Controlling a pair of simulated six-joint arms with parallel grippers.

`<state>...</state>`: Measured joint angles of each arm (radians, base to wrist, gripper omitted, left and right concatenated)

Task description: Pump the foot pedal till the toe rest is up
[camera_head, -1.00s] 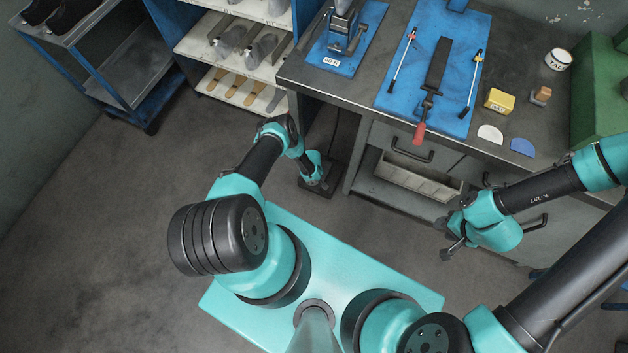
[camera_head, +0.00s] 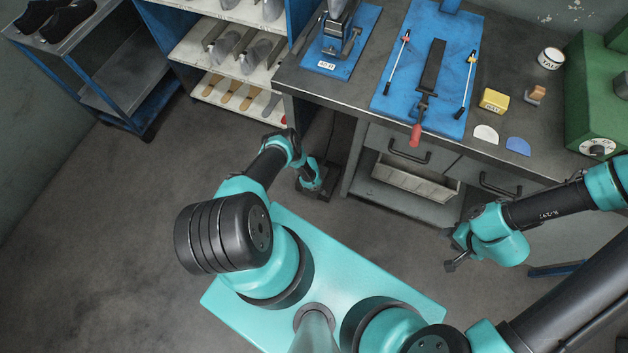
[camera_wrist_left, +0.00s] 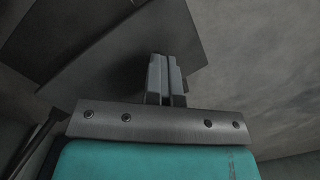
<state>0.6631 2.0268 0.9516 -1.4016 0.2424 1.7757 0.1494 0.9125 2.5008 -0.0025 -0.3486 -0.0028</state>
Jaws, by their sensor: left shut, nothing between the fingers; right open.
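The dark foot pedal (camera_head: 324,196) is on the floor beside the bench's left end, mostly covered by my left wrist. My left gripper (camera_head: 316,188) is down at it. In the left wrist view, the closed fingers (camera_wrist_left: 167,78) point at a broad dark plate (camera_wrist_left: 95,55), with nothing between them. I cannot tell whether they touch it. A grey metal last stand (camera_head: 340,38) stands on a blue plate on the bench; I cannot make out its toe rest or its height. My right gripper (camera_head: 452,258) is open and empty, over the floor in front of the drawers.
A shelf rack (camera_head: 190,50) stands left of the bench.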

